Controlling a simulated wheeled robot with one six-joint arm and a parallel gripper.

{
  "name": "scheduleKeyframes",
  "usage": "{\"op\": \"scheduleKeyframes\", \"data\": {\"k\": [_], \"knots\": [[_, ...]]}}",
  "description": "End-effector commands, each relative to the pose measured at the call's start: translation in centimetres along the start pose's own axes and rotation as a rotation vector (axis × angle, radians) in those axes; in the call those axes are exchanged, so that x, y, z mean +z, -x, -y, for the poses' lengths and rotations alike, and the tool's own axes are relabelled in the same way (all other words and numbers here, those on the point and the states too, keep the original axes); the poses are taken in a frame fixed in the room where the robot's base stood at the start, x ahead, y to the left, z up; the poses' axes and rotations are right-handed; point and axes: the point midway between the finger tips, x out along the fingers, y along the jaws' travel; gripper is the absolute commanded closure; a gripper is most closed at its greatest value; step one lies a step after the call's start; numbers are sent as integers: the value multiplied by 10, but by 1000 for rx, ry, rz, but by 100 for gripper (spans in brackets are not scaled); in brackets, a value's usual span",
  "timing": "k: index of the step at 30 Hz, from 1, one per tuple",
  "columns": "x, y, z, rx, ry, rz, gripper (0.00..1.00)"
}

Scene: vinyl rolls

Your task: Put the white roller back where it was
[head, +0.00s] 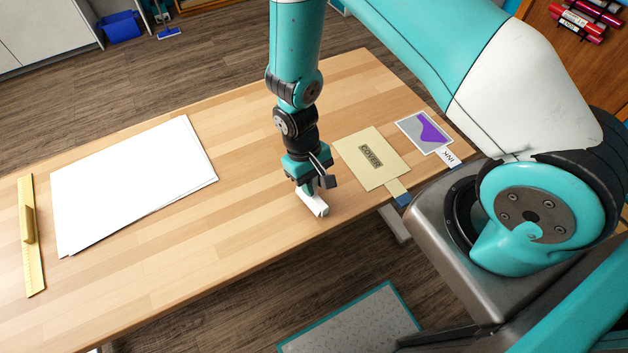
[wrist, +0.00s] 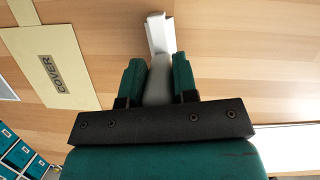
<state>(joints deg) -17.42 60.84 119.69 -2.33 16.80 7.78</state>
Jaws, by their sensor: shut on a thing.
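The white roller (head: 313,205) is at the table's front edge side, below my gripper (head: 316,184). In the wrist view its white end (wrist: 160,34) points away from my gripper (wrist: 157,78), and a grey part (wrist: 157,82) lies between the two green fingers. The gripper is shut on it. The fingers hide part of the roller. I cannot tell whether it touches the wooden table (head: 240,215).
The COVER card (head: 365,175) and the INK card (head: 413,128) lie right of my gripper. White sheets (head: 135,185) and a yellow ruler with a grip (head: 36,265) lie to the left. Bare table lies between the sheets and my gripper. Coloured rolls (head: 572,22) are at upper right.

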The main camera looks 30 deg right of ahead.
Motion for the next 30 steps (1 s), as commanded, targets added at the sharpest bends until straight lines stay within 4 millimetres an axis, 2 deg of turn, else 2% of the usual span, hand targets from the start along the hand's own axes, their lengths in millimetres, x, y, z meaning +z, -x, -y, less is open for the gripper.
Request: {"op": "scheduleKeyframes", "data": {"k": [14, 15, 18, 24, 29, 30], "knots": [[-1, -2, 0, 0, 0, 0, 100], [-1, -2, 0, 0, 0, 0, 64], [-1, -2, 0, 0, 0, 0, 43], [-1, -3, 0, 0, 0, 0, 41], [-1, -3, 0, 0, 0, 0, 4], [-1, -3, 0, 0, 0, 0, 0]]}}
